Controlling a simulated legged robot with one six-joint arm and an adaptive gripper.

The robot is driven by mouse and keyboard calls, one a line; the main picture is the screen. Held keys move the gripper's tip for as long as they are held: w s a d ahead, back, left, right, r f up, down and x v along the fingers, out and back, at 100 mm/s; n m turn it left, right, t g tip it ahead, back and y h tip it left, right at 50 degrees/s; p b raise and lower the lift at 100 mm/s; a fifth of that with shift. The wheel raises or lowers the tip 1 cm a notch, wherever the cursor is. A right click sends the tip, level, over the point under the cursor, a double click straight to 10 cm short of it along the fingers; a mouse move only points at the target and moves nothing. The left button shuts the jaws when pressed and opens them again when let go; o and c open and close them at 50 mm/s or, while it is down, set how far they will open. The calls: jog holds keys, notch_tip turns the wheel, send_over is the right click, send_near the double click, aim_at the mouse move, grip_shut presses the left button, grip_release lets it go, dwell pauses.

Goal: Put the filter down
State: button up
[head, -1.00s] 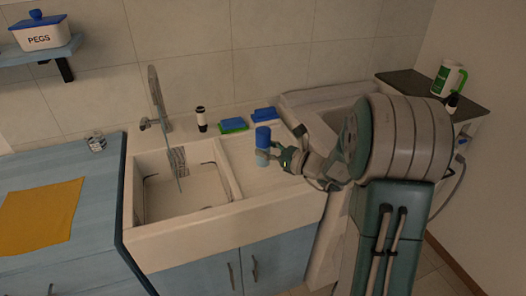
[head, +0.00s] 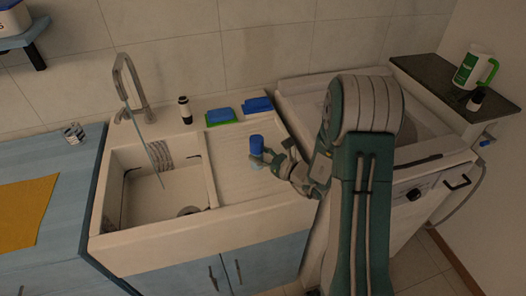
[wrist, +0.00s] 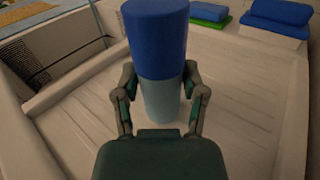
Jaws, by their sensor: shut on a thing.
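The filter (head: 257,146) is an upright cylinder with a dark blue upper part and a pale blue lower part. In the head view it is at my gripper (head: 262,160), over the ribbed drainboard (head: 237,174) right of the sink basin. In the wrist view the filter (wrist: 157,55) stands between the fingers of my gripper (wrist: 160,98), which are shut on its pale lower part. Its base shows close to the drainboard surface (wrist: 235,100). I cannot tell for sure whether it touches.
The sink basin (head: 150,190) with running tap (head: 130,85) lies to the left. Blue and green sponges (head: 220,116) and a dark-topped bottle (head: 185,110) stand on the back ledge. A white washing machine (head: 425,185) is at the right. Drainboard around the filter is clear.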

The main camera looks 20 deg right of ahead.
jog(key=shift+a+f, duration=0.1)
jog(key=shift+f, duration=0.15)
jog(key=shift+a, duration=0.5)
jog(key=o, duration=1.2)
jog(key=shift+c, duration=0.2)
jog(key=shift+d, duration=0.45)
